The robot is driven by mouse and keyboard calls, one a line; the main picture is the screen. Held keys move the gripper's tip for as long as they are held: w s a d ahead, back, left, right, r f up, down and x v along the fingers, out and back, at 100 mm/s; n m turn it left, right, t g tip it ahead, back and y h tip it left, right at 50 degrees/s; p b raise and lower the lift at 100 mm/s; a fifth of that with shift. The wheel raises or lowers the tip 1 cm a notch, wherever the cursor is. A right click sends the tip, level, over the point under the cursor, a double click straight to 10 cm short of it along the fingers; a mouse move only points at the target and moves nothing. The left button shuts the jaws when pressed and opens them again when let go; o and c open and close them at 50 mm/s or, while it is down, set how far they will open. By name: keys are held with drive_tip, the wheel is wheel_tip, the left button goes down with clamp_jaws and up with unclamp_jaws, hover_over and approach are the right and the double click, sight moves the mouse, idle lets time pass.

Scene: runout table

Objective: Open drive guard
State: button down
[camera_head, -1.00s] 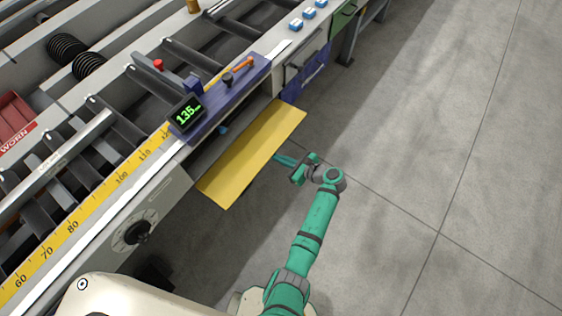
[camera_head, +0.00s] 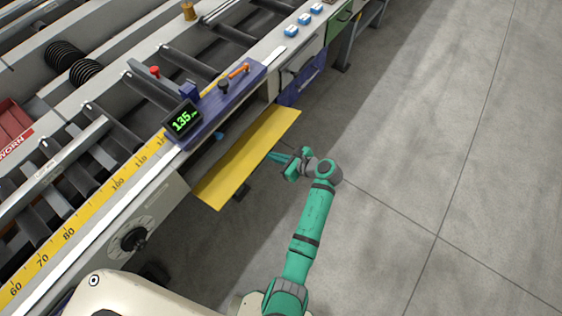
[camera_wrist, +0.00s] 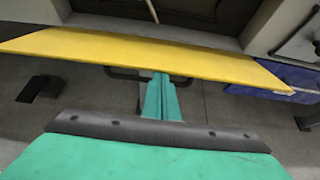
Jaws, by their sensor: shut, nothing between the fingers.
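The drive guard is a yellow panel (camera_head: 245,160) that sticks out from the machine's front, below the blue control strip. A dark opening shows behind it. In the wrist view the guard (camera_wrist: 150,55) spans nearly the full width, its near edge facing me. A dark bar handle (camera_wrist: 125,73) shows just under that edge. My gripper (camera_head: 272,156) is at the guard's outer edge. In the wrist view its shut teal fingers (camera_wrist: 159,80) reach beneath the edge beside the handle. The fingertips are partly hidden by the panel, so contact is unclear.
The blue control strip (camera_head: 215,105) carries a display (camera_head: 183,121) reading 135. A black knob (camera_head: 133,240) sits on the front panel to the left. A dark foot (camera_head: 241,192) shows under the guard. The floor to the right (camera_head: 450,150) is clear.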

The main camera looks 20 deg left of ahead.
drive_tip(key=shift+w+a+r, duration=0.1)
drive_tip(key=shift+r, duration=0.45)
wheel_tip(320, 180, down, 4)
drive_tip(key=d, duration=0.2)
drive_tip(key=s+d+r, duration=0.2)
drive_tip(key=d+r, duration=0.4)
drive_tip(key=r, duration=0.1)
drive_tip(key=shift+s+d, duration=0.25)
drive_tip(key=shift+d, duration=0.05)
